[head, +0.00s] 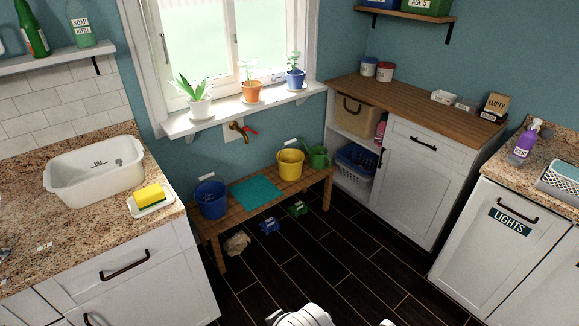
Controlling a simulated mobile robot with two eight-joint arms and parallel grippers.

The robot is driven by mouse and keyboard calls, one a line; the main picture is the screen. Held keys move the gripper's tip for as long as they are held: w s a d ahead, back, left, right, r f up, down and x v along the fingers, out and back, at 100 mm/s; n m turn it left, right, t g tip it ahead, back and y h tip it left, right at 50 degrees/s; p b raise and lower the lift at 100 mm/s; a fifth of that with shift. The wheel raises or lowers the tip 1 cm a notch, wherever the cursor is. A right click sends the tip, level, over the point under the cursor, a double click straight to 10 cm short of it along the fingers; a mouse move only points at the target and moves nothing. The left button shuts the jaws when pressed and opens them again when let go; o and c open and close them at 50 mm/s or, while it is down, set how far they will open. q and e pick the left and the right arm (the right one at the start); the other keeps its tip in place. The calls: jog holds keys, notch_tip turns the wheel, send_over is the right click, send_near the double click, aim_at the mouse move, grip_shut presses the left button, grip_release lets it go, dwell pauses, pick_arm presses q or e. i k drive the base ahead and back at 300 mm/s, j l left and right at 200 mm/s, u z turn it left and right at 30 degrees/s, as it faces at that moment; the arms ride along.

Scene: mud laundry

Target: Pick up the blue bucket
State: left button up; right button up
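The blue bucket (211,202) stands upright on the left end of a low wooden bench (322,186) under the window, its handle and a small white tag at the top. It is close to the side of the granite-topped counter on the left. Neither of my grippers shows in the head view. Only a white part of my own body is visible at the bottom edge, well short of the bench.
A teal mat (256,192), a yellow bucket (290,164) and a green watering can (318,156) share the bench. A blue item (269,226), a green item (297,208) and a beige lump (237,243) lie on the floor. The dark floor's middle is clear.

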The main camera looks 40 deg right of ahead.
aim_at(210, 197)
jog(key=i+l+u, duration=0.3)
jog(key=i+l, duration=0.15)
jog(key=l, duration=0.3)
jog(key=i+l+u, duration=0.15)
jog(key=l, duration=0.25)
jog(key=i+l+u, duration=0.1)
jog(key=l, duration=0.35)
jog(key=i+l+u, duration=0.15)
jog(key=l, duration=0.3)
jog(key=i+l+u, duration=0.15)
jog(key=l, duration=0.3)
jog(key=i+l+u, duration=0.15)
jog(key=l, duration=0.35)
jog(key=i+l+u, duration=0.15)
jog(key=l, duration=0.3)
